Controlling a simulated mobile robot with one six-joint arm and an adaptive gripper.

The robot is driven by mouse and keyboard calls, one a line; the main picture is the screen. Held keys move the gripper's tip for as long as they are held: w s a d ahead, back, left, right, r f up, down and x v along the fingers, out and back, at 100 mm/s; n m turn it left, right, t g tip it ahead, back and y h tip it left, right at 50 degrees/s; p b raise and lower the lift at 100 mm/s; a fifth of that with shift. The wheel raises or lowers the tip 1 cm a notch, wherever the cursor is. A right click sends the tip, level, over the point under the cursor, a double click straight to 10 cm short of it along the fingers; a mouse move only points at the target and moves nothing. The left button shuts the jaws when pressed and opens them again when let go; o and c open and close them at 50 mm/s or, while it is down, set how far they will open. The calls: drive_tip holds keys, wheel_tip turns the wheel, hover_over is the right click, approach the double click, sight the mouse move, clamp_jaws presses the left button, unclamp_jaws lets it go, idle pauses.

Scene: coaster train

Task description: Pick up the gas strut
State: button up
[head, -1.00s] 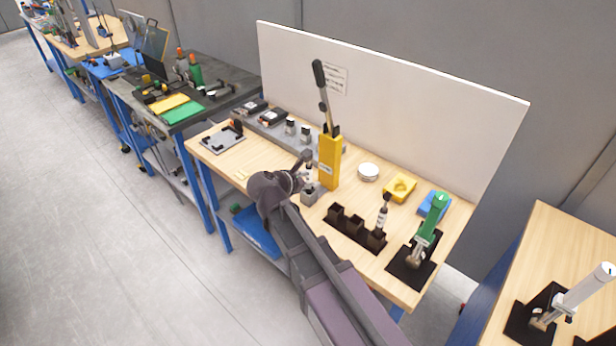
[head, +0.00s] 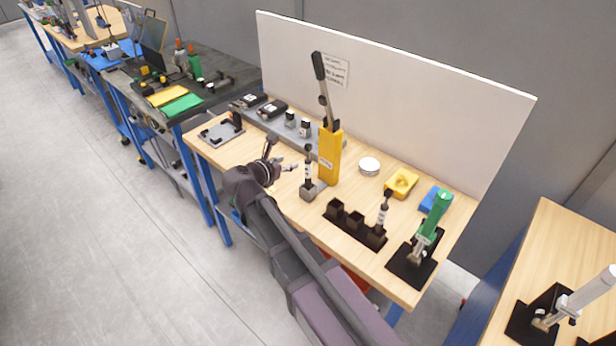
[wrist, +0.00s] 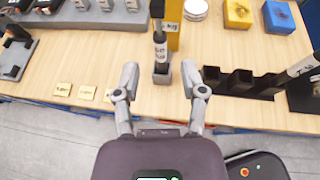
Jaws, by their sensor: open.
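A gas strut (head: 308,168) with a dark upper part and a white label stands upright in a small grey block (head: 309,191) on the wooden bench. In the wrist view this strut (wrist: 160,44) is ahead, roughly in line with the gap between my fingers, in its grey block (wrist: 162,74). My gripper (head: 283,160) is open and empty, left of the strut in the head view and apart from it. Its spread fingers also show in the wrist view (wrist: 160,78). A second, similar strut (head: 382,213) stands in a black rack (head: 352,228) to the right.
A tall yellow lever device (head: 330,160) stands close behind the strut. A round tin (head: 369,166), a yellow block (head: 401,183) and a green-handled tool (head: 431,222) are to the right. Small labelled plates (wrist: 87,92) lie left on the bench. Bare bench surrounds the grey block's front.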

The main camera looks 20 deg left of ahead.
sight(308, 160)
drive_tip(key=shift+b+x, duration=1.3)
drive_tip(key=shift+x, duration=2.4)
drive_tip(key=shift+f+b+x, duration=0.15)
drive_tip(key=shift+b+x, duration=0.45)
drive_tip(key=shift+x, duration=0.55)
drive_tip(key=shift+f+b+x, duration=0.15)
drive_tip(key=shift+b+x, duration=0.4)
drive_tip(key=shift+x, duration=0.6)
drive_tip(key=shift+w, duration=0.2)
clamp_jaws()
